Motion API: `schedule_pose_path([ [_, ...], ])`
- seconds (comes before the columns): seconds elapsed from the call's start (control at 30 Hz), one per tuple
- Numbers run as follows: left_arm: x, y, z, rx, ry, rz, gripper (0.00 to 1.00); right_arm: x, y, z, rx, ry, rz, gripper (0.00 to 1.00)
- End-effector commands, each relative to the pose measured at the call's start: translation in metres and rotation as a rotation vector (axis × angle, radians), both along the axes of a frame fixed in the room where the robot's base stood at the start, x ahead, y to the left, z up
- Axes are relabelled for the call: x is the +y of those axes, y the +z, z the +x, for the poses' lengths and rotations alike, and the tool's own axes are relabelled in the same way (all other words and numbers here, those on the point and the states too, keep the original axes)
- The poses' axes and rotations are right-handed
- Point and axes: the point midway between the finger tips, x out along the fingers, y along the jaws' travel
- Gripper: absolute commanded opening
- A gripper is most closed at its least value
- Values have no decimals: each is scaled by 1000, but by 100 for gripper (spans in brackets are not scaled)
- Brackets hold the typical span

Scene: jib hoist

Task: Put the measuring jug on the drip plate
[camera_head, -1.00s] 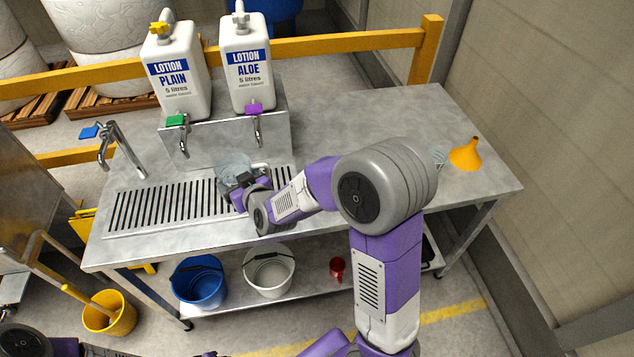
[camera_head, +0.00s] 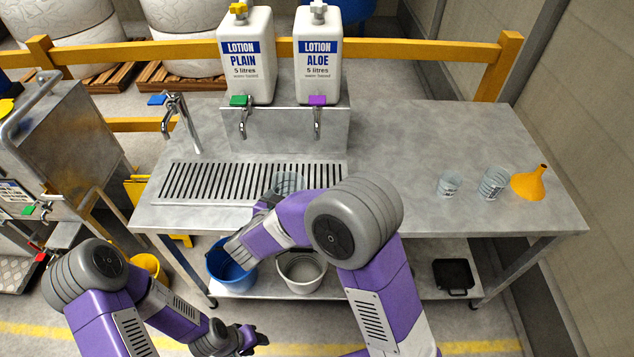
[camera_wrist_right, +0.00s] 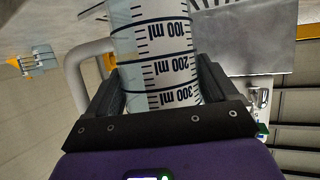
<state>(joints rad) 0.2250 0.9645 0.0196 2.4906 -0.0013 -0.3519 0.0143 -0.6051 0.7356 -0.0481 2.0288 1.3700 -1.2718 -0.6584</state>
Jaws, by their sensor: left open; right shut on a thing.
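The measuring jug (camera_head: 287,183) is clear, with a dark scale. It shows over the right part of the slotted drip plate (camera_head: 215,182), partly behind my right arm. I cannot tell whether it touches the plate. In the right wrist view the jug (camera_wrist_right: 158,60) sits between both fingers, its scale reading 100 to 300 ml and its pale handle at left. My right gripper (camera_wrist_right: 155,95) is shut on it; in the head view the arm mostly hides that gripper. My left gripper (camera_head: 252,342) is open and empty, low in front of the table.
Two lotion containers (camera_head: 247,55) (camera_head: 318,60) with taps stand behind the plate. A bent faucet (camera_head: 180,120) is at left. Two clear beakers (camera_head: 448,183) (camera_head: 493,183) and an orange funnel (camera_head: 528,183) stand at right. A blue bucket (camera_head: 225,270) and a white bucket (camera_head: 302,272) are below.

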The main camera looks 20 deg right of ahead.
Motion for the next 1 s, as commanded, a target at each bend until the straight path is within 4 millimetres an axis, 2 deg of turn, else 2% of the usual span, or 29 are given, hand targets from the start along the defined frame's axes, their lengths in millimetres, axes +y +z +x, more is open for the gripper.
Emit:
schedule_pose_path([
  [0.07,0,-2,0,0,0,0,43,4,-6,-7,-2,-31,0,53],
  [0.17,0,-5,0,0,0,0,43,-2,-8,-2,-4,-51,4,53],
  [0.6,0,-25,0,0,0,0,43,-69,-9,81,-6,-52,4,53],
  [0.87,0,-29,0,0,0,0,43,-84,-8,100,-4,-50,4,53],
  [1.0,0,-35,0,0,0,0,43,-100,-9,120,-5,-53,3,53],
])
